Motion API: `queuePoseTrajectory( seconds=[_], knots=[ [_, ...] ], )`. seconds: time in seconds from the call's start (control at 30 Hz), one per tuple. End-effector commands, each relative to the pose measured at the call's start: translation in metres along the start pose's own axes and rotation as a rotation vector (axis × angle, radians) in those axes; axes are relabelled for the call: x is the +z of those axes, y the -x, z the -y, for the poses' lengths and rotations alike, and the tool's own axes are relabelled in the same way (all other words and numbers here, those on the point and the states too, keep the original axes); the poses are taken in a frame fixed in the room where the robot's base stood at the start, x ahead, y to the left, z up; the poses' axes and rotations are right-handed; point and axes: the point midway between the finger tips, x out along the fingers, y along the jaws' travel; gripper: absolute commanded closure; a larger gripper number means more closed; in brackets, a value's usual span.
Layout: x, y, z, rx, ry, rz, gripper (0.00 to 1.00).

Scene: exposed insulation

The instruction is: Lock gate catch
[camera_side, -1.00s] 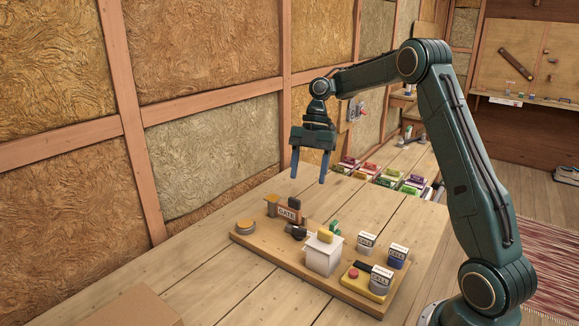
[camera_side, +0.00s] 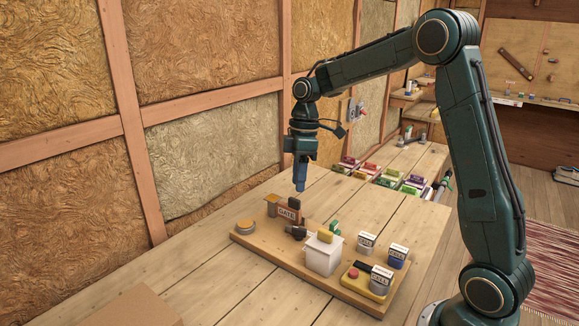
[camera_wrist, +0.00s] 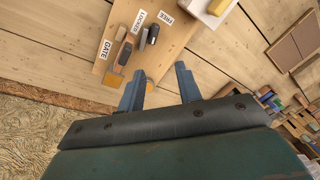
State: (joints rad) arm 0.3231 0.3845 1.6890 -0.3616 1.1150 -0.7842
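The gate catch stands at the back of a wooden board. In the side view it has an upright brown piece with a GATE label (camera_side: 288,212) and a dark catch handle (camera_side: 297,232) in front. In the wrist view the GATE label (camera_wrist: 111,48), LOCKED label (camera_wrist: 137,22) and FREE label (camera_wrist: 167,17) show. The dark handle (camera_wrist: 148,37) lies between LOCKED and FREE, and I cannot tell its exact setting. My gripper (camera_side: 299,188) hangs above the gate piece, pointing down, touching nothing. In the wrist view my gripper (camera_wrist: 160,70) is open, its blue fingers apart and empty.
Coloured packs (camera_side: 380,175) lie behind. The insulated wall rises at the back left.

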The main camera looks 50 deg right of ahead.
Motion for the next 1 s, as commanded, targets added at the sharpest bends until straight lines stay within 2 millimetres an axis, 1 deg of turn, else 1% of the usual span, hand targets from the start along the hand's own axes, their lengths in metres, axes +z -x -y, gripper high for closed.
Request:
queuePoseTrajectory(
  seconds=[0.03, 0.1, 0.2, 0.3, 0.4, 0.77, 0.87, 1.0],
  knots=[
    [0.0, 0.001, 0.006, 0.022, -0.085, 0.015, 0.65],
    [0.003, 0.001, 0.01, 0.056, -0.204, 0.031, 0.65],
    [0.007, 0.001, 0.016, 0.099, -0.349, 0.05, 0.65],
    [0.012, 0.002, 0.02, 0.132, -0.451, 0.061, 0.65],
    [0.015, 0.003, 0.022, 0.153, -0.511, 0.067, 0.65],
    [0.016, 0.0, 0.022, 0.161, -0.535, 0.07, 0.65],
    [0.017, -0.006, 0.021, 0.159, -0.535, 0.071, 0.65],
    [0.018, -0.018, 0.019, 0.158, -0.534, 0.071, 0.65]
  ],
)
